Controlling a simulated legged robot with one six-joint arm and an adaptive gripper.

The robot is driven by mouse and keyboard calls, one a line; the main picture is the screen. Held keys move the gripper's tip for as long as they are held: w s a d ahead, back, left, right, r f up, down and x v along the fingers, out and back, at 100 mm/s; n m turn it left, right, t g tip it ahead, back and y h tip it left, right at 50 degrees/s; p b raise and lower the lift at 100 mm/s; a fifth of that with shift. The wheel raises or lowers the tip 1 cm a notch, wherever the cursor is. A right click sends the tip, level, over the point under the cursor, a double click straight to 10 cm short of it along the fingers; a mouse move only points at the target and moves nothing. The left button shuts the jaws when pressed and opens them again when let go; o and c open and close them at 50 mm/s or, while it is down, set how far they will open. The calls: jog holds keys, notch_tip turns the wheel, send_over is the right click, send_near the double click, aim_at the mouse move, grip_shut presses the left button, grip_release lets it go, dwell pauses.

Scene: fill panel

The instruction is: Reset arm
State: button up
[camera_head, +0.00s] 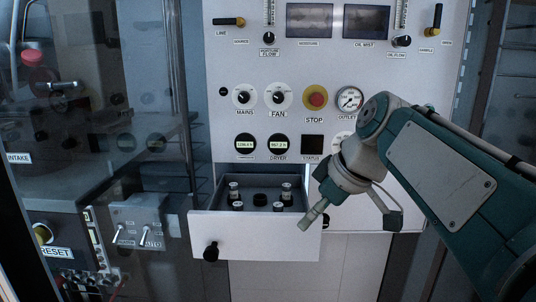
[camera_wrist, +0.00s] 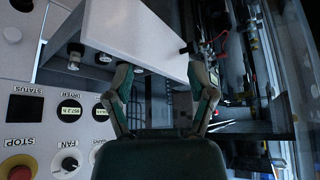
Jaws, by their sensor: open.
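My gripper (camera_head: 350,217) hangs from my teal and grey arm on the right of the head view, just right of the open drawer. Its two fingers are spread. In the wrist view my gripper (camera_wrist: 158,66) shows both fingers apart with nothing between them; the white drawer front (camera_wrist: 140,38) lies beyond the fingertips. In the head view the drawer (camera_head: 250,232) is pulled out of the panel and holds several small cylindrical fittings (camera_head: 286,192). One fingertip appears near the drawer's right side; I cannot tell whether it touches.
The white control panel (camera_head: 420,70) stands behind, with dials, gauges and a red stop button (camera_head: 316,98). The drawer's black knob (camera_head: 211,252) sticks out in front. A glass-fronted cabinet with toggle switches (camera_head: 136,234) and a reset button (camera_head: 42,233) is on the left.

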jog(key=s+d+f+m+t+h, duration=0.1)
jog(key=s+d+f+m+h, duration=0.1)
jog(key=s+f+m, duration=0.3)
jog(key=s+d+f+m+t+h, duration=0.1)
jog(key=s+d+f+m+h, duration=0.2)
jog(key=s+f, duration=0.7)
notch_tip(320, 180, down, 2)
jog(key=d+m, duration=0.2)
jog(key=m, duration=0.1)
jog(key=shift+s+d+f, duration=0.15)
jog(key=shift+s+f, duration=0.05)
jog(key=shift+s, duration=0.2)
jog(key=shift+s+r, duration=0.1)
jog(key=shift+s, duration=0.2)
